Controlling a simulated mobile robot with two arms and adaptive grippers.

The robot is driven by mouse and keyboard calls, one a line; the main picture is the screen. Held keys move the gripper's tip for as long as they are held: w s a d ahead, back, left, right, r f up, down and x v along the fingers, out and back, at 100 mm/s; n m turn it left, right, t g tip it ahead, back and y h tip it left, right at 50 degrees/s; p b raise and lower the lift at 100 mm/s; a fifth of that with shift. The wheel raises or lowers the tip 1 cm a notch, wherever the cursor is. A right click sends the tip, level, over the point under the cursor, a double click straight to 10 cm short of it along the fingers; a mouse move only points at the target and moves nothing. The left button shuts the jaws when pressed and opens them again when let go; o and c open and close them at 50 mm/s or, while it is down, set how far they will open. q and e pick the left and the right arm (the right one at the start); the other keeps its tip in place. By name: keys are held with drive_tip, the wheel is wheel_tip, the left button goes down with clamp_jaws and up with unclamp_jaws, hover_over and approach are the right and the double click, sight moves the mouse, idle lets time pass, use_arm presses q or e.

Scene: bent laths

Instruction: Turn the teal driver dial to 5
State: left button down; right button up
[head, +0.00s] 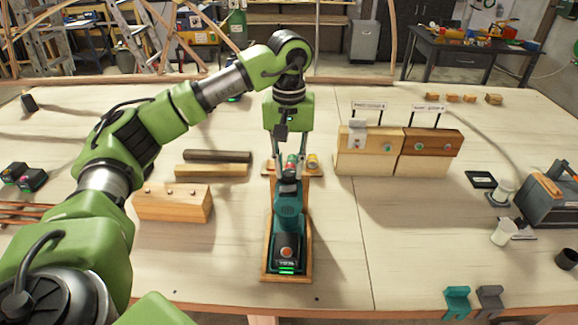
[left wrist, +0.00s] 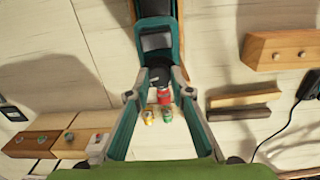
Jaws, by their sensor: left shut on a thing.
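The teal driver (head: 289,207) lies on a wooden stand (head: 269,268) in the middle of the table, its battery end toward me. It also shows upside down in the left wrist view (left wrist: 155,43). My left gripper (head: 290,170) reaches down from above at the driver's far, nose end. In the left wrist view its fingers (left wrist: 159,78) are shut around the dark collar of the driver's dial (left wrist: 160,74). A red piece (left wrist: 163,97) shows just beyond the collar. The dial's numbers are too small to read. My right gripper is not in view.
Small yellow (head: 312,160) and green pieces stand beside the driver's nose. A wooden block (head: 172,203) and two bars (head: 212,171) lie to the left. Labelled wooden blocks (head: 366,160) stand to the right. Teal and grey brackets (head: 457,300) lie front right. The table between is clear.

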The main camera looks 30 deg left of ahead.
sight(289, 172)
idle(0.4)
use_arm(q)
drive_tip(key=c, duration=2.1)
unclamp_jaws()
drive_tip(key=shift+r, duration=0.1)
wheel_tip(289, 172, up, 12)
